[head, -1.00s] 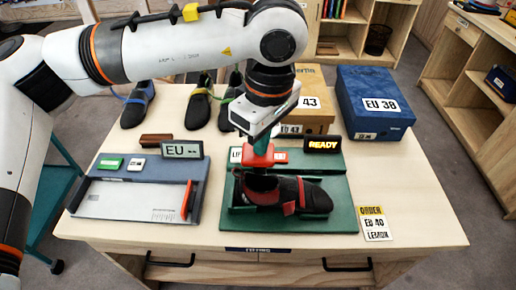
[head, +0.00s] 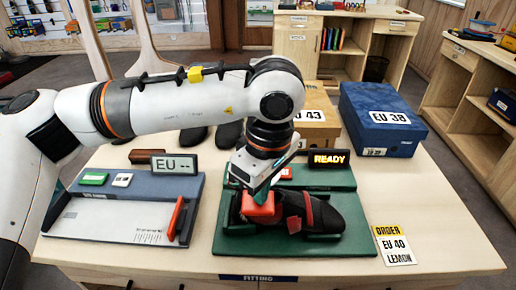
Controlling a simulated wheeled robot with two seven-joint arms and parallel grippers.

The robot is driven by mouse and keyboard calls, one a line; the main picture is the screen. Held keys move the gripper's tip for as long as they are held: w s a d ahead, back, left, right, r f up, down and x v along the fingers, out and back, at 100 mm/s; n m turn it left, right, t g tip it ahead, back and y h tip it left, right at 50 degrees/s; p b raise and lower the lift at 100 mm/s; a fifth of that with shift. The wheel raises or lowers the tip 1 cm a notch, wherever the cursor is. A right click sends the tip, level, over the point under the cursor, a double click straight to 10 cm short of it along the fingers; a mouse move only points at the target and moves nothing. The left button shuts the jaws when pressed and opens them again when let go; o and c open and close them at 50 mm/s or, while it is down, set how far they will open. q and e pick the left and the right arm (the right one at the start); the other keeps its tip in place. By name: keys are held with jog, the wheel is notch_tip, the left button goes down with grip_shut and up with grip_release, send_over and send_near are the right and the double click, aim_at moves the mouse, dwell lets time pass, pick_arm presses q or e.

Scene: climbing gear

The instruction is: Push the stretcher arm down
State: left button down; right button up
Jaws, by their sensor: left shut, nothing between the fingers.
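The stretcher (head: 352,242) is a green base with a dark shoe (head: 325,215) lying on it, toe to the right, a red strap across it. The stretcher arm's red block (head: 260,212) sits low at the shoe's heel end and hides part of the opening. The exact contact is hidden. A small sign (head: 328,159) behind the shoe reads READY. My right gripper is not in view.
A blue-grey measuring device (head: 110,222) with a red slider (head: 176,218) and an "EU --" display (head: 174,165) stands left. A blue EU 38 box (head: 385,120) and a brown EU 43 box (head: 318,118) stand behind. An order card (head: 393,245) reads EU 40 LEMON.

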pick_arm(q)
jog(key=shift+s+d+r, duration=0.3)
jog(key=shift+s+d, duration=0.15)
jog(key=shift+d, duration=0.2)
jog(key=shift+s+d+r, duration=0.25)
jog(key=shift+s+d, duration=0.2)
jog(key=shift+d, duration=0.15)
jog(key=shift+r, duration=0.25)
notch_tip(320, 180, up, 12)
jog(key=d, duration=0.1)
jog(key=shift+s+f, duration=0.25)
jog(key=shift+s, duration=0.1)
